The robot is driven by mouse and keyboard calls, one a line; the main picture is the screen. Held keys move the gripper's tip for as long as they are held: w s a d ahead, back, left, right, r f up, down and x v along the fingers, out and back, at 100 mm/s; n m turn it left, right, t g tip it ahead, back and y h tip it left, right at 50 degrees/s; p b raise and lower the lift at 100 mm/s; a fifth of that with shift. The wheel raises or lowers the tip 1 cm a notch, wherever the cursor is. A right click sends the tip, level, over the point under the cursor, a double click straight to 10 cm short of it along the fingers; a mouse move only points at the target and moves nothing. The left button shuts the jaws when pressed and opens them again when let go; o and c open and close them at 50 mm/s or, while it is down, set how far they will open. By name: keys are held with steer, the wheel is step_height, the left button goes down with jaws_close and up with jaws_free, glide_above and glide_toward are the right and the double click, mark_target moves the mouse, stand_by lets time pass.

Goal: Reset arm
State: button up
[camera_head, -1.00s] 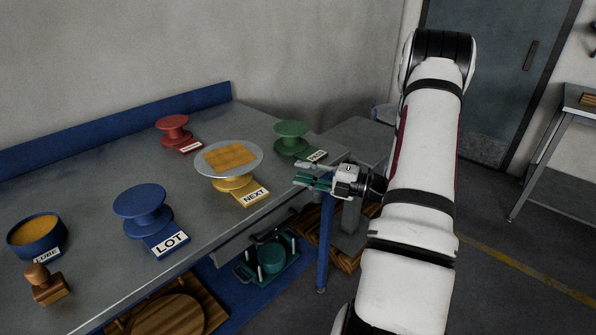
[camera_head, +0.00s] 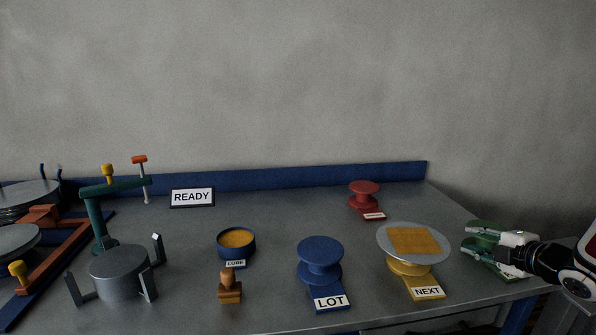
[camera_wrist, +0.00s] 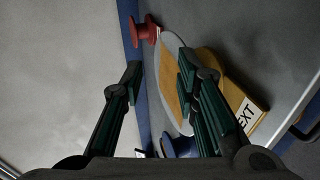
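My gripper (camera_head: 478,246) is at the right end of the bench in the head view, in front of the green stand (camera_head: 488,226), which it partly hides. In the wrist view its two fingers (camera_wrist: 160,95) are spread apart with nothing between them. Beyond them the wrist view shows the yellow stand marked NEXT (camera_wrist: 240,95), carrying a grey disc (camera_wrist: 172,45) with an orange square slab (camera_wrist: 170,82). The same yellow stand (camera_head: 407,268) shows in the head view, left of my gripper and apart from it.
A blue rail (camera_head: 300,179) edges the back.

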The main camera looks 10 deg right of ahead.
steer(key=s+a+r+m+g+h, duration=0.2)
steer(key=s+a+r+m+h, duration=0.1)
steer(key=a+r+m, duration=0.25)
steer(key=s+a+r+m+g+h, duration=0.25)
steer(key=a+r+m, duration=0.2)
steer(key=r, duration=0.25)
steer(key=s+a+f+m+g+y, duration=0.1)
steer(key=s+a+m, duration=0.3)
steer(key=s+a, duration=0.6)
steer(key=s+a+f+m+g+y, duration=0.1)
steer(key=s+a+m+g+y, duration=0.2)
steer(key=s+a, duration=0.6)
steer(key=s+m+g, duration=0.1)
steer(key=s, duration=0.4)
steer(key=shift+s+a+m+p, duration=0.3)
steer(key=shift+s+a, duration=0.05)
